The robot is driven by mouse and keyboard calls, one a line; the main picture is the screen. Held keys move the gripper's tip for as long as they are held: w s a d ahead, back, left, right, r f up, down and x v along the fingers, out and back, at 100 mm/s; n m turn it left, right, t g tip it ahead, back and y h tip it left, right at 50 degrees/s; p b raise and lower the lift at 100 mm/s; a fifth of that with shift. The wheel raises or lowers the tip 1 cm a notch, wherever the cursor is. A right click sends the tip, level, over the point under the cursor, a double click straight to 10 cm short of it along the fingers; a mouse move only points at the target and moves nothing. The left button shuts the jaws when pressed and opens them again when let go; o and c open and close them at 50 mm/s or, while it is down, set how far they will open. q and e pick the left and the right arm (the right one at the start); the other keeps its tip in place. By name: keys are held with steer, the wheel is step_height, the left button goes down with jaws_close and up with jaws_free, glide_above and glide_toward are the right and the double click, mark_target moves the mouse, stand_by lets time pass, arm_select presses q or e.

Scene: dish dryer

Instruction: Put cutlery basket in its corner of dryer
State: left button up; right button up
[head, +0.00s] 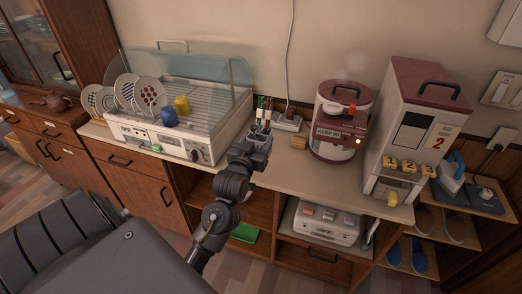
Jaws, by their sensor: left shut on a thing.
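The dish dryer (212,131) stands on the counter at the left, with a clear cover raised behind its rack. Several patterned plates (150,92) stand upright at its left end. A blue cup (169,117) and a yellow cup (182,104) sit on the rack. My left gripper (259,139) is shut on the cutlery basket (262,128), which shows as a small grey shape with cutlery (263,106) sticking up from it. They are just right of the dryer, outside it. The gripper hides much of the basket, and I cannot tell whether it touches the counter. My right gripper is not in view.
A power strip (288,122) and a wooden block (299,142) lie right of the basket. A red and white hot-water pot (335,135) and a tall dispenser (408,125) stand farther right. The counter's front middle is clear. The rack's right part looks empty.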

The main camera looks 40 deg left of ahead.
arm_select(q)
steer(key=w+a+f, duration=0.4)
steer(key=w+f, duration=0.2)
steer(key=shift+f, duration=0.25)
steer(key=f+p, duration=0.1)
steer(key=f, duration=0.2)
steer(key=shift+w, duration=0.2)
steer(key=shift+f, duration=0.3)
steer(key=shift+f, duration=0.15)
steer(key=o, duration=1.1)
steer(key=shift+c, duration=0.2)
